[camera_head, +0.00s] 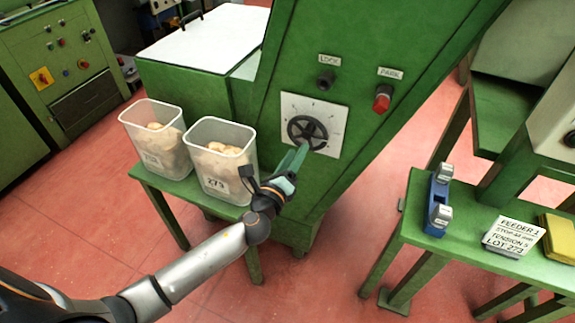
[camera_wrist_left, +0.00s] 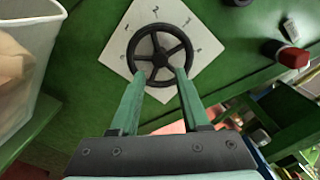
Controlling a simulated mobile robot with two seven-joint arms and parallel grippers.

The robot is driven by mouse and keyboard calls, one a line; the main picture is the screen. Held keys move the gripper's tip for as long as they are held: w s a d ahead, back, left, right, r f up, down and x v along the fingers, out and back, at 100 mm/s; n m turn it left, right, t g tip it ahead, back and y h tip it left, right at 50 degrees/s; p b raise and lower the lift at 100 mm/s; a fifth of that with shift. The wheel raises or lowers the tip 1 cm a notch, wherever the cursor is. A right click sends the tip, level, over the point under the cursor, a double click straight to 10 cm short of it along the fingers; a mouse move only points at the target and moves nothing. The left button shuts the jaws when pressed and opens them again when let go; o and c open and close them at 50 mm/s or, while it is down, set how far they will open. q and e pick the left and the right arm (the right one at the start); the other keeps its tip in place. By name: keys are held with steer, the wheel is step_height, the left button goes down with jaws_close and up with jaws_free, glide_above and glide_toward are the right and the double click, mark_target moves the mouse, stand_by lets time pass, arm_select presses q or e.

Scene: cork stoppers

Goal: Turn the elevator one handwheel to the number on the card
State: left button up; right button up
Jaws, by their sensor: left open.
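The black spoked handwheel (camera_head: 307,132) sits on a white square dial plate (camera_head: 332,115) on the green machine's sloped face. It also shows in the left wrist view (camera_wrist_left: 160,50), with marks around it too small to read surely. My left gripper (camera_head: 300,150) is open, its two green fingers at the wheel's lower rim; in the left wrist view the fingertips (camera_wrist_left: 160,72) lie apart over the lower part of the wheel. Whether they touch it I cannot tell. A white card (camera_head: 513,236) on the right green table reads "FEEDER 1, STOP-M, TORSION 5, LOT 273". My right gripper is not in view.
Two clear bins of corks (camera_head: 157,140) (camera_head: 220,160) stand on a green stand left of the wheel, close to my left arm. A black LOCK knob (camera_head: 326,80) and red PARK knob (camera_head: 382,98) sit above. A blue holder (camera_head: 438,205) and yellow object (camera_head: 559,238) are on the right table.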

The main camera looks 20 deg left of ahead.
arm_select(q)
steer(key=s, duration=0.5)
steer(key=shift+a, duration=0.15)
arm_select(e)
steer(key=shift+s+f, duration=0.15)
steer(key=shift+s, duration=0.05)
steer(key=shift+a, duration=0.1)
arm_select(q)
steer(key=s+d+f+n+g+h+p, duration=0.1)
steer(key=s+f+n+g+p, duration=0.3)
steer(key=s+n, duration=0.7)
steer(key=s+d+f+n+g+p, duration=0.1)
steer(key=s+f+n+g+p, duration=0.3)
steer(key=s+n, duration=0.7)
step_height(320, 180, down, 3)
steer(key=n+p, duration=0.2)
steer(key=n, duration=0.1)
steer(key=shift+s+g+h, duration=0.2)
steer(key=shift+g+h, duration=0.1)
steer(key=shift+h, duration=0.1)
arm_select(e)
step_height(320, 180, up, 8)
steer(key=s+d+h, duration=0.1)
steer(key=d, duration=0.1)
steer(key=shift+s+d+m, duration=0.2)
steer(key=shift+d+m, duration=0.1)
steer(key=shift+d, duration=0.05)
